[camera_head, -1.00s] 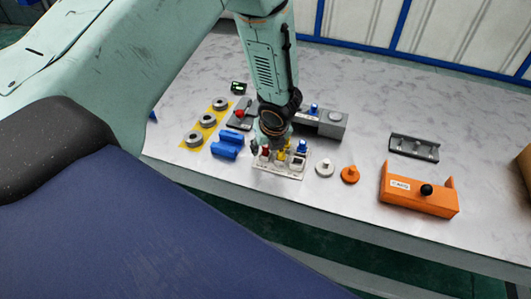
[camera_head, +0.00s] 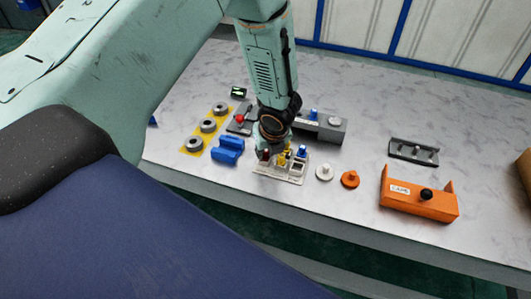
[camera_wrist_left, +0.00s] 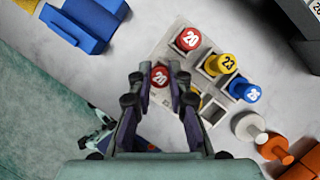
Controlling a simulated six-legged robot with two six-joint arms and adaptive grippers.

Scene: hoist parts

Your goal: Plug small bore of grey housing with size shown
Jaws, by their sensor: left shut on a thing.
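The grey housing (camera_head: 321,127) stands behind the plug tray, with a blue plug and a round feature on top; its corner shows in the wrist view (camera_wrist_left: 296,18). The pale plug tray (camera_head: 281,175) holds red, yellow and blue plugs. In the wrist view, a red plug marked 20 (camera_wrist_left: 188,39), a yellow one marked 23 (camera_wrist_left: 219,64) and a blue one marked 26 (camera_wrist_left: 246,90) stand in it. My left gripper (camera_wrist_left: 161,74) is shut on another red plug marked 20 (camera_wrist_left: 159,77), at the tray. The small display (camera_head: 239,92) is lit green, its figure unreadable. My right gripper is unseen.
Blue blocks (camera_head: 228,150) and a yellow strip (camera_head: 191,150) with grey rings lie left. A white knob (camera_head: 324,172), an orange knob (camera_head: 350,179), an orange fixture (camera_head: 417,197) and a dark grey holder (camera_head: 413,151) are right. The table's back right is clear.

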